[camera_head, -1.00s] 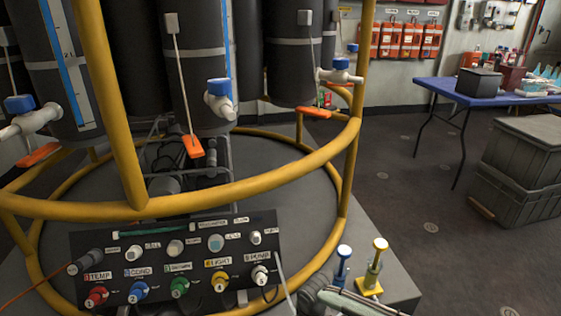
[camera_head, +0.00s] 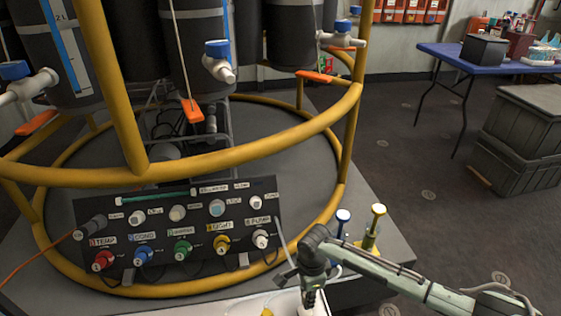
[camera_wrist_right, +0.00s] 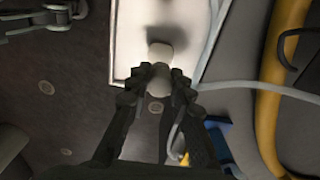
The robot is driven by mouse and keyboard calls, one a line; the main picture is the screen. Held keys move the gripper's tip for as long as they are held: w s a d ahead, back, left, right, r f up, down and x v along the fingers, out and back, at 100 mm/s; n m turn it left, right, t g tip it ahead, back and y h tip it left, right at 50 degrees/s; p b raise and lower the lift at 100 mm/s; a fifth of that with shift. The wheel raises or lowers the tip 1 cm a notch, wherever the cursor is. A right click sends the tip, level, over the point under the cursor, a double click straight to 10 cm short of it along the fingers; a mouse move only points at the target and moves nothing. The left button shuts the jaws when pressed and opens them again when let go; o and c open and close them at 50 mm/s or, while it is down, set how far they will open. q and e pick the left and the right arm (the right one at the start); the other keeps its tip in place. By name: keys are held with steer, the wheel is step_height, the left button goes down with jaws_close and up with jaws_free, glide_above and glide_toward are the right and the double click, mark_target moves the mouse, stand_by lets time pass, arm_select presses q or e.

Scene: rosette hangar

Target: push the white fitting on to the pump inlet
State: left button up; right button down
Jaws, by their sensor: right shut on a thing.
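My right gripper (camera_head: 312,298) reaches in from the right, pointing down at the bottom edge of the head view. In the right wrist view its two dark fingers (camera_wrist_right: 160,84) are shut on a small white fitting (camera_wrist_right: 160,52), whose rounded end sticks out beyond the tips. The fitting is over a white tray (camera_wrist_right: 130,45), which also shows in the head view (camera_head: 235,306). I cannot make out a pump inlet for certain; the panel has a white-capped connector under a PUMP label (camera_head: 260,239). A dark jointed part at the wrist view's top left looks like my left gripper; its fingers are unclear.
The black connector panel (camera_head: 190,225) stands just beyond the tray, before the yellow tubular frame (camera_head: 250,150). A pale hose (camera_wrist_right: 265,88) crosses the wrist view.

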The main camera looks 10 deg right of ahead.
steer(key=shift+w+a, duration=0.1)
stand_by(0.4)
steer(key=w+a+r+n+t+h, duration=0.1)
steer(key=w+a+r+n+t, duration=0.45)
steer(key=w, duration=0.45)
steer(key=t+y, duration=0.1)
steer(key=t, duration=0.5)
glide_toward(257, 204)
steer(key=shift+n, duration=0.25)
steer(key=shift+x, duration=2.8)
steer(key=shift+s+b, duration=0.1)
steer(key=shift+b, duration=0.25)
steer(key=shift+w+f+b, duration=0.3)
steer(key=shift+w+b, duration=0.15)
steer(key=shift+b, duration=0.1)
steer(key=c, duration=1.3)
jaws_free()
steer(key=shift+s, duration=0.1)
